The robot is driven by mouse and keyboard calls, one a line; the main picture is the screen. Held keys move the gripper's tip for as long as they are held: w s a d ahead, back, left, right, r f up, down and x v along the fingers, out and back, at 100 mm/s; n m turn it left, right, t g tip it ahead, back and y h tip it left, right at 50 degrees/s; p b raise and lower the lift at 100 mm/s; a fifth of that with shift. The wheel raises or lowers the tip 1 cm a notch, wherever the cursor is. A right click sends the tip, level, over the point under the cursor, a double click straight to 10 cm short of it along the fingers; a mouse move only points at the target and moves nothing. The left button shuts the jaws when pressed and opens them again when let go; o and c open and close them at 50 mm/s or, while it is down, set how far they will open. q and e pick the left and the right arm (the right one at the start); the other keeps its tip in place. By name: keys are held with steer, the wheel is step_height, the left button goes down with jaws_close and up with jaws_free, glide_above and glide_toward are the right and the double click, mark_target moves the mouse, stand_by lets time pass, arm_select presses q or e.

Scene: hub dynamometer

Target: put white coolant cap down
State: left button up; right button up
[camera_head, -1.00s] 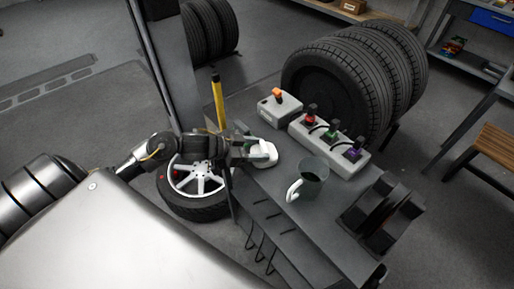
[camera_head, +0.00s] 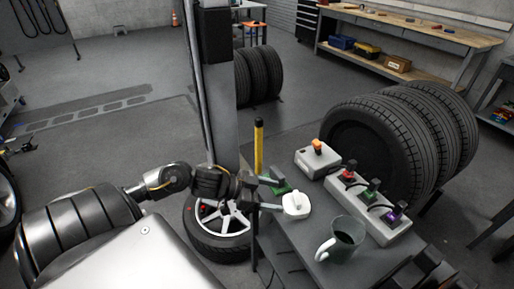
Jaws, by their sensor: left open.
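The white coolant cap (camera_head: 296,204) rests on the grey bench top, near its left edge. My left gripper (camera_head: 276,194) comes in from the left and is open. Its fingertips are just left of the cap; whether they touch it I cannot tell. A green piece (camera_head: 279,182) shows by the upper finger; I cannot tell whether it belongs to the gripper. My right gripper is not in view.
A grey mug (camera_head: 342,240) stands right of the cap. Behind are a grey box with an orange switch (camera_head: 316,158) and a strip with coloured plugs (camera_head: 368,204). A yellow post (camera_head: 259,145) rises behind the gripper. Large black tyres (camera_head: 400,140) stand beyond the bench.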

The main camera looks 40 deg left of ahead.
arm_select(q)
steer(key=shift+v, duration=2.9)
